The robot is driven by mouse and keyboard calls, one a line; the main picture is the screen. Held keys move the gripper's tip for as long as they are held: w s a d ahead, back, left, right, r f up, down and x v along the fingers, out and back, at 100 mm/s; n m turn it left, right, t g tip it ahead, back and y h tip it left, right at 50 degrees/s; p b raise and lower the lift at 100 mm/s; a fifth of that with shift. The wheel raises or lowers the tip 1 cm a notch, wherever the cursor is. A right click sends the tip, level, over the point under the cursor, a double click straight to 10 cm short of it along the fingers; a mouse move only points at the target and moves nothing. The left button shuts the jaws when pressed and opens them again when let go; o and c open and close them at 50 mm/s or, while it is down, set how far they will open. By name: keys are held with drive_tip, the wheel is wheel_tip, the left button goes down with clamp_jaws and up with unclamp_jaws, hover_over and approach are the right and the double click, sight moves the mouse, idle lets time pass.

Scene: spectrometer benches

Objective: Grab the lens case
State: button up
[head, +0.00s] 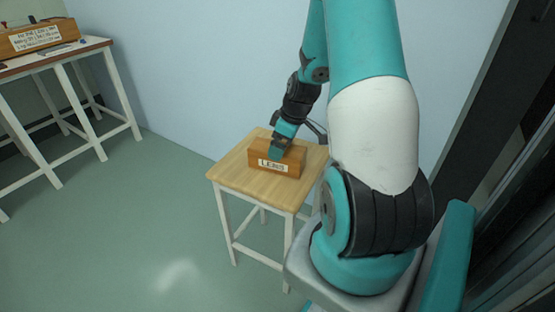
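The lens case is a small wooden box (291,166) with a white label that seems to read "LENS". It sits on the wooden top of a small white-legged table (235,174) in the middle of the head view. My gripper (276,154) is at the case from above, at its top and front face. The fingers overlap the case and part of its label. The fingertips are small and partly hidden, so I cannot tell whether they are closed on it. The case appears to rest on the tabletop.
A taller white-legged bench (68,54) stands at the back left, with a larger labelled wooden box (36,38) on it. A pale blue wall is right behind the small table. Dark framed panels stand at the right. The green floor (120,230) at the left is clear.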

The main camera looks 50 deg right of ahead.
drive_tip(key=b+x, duration=0.1)
drive_tip(key=x, duration=0.4)
drive_tip(key=shift+w+b, duration=0.25)
drive_tip(key=shift+b, duration=0.1)
drive_tip(key=shift+r, duration=0.1)
drive_tip(key=c, duration=1.1)
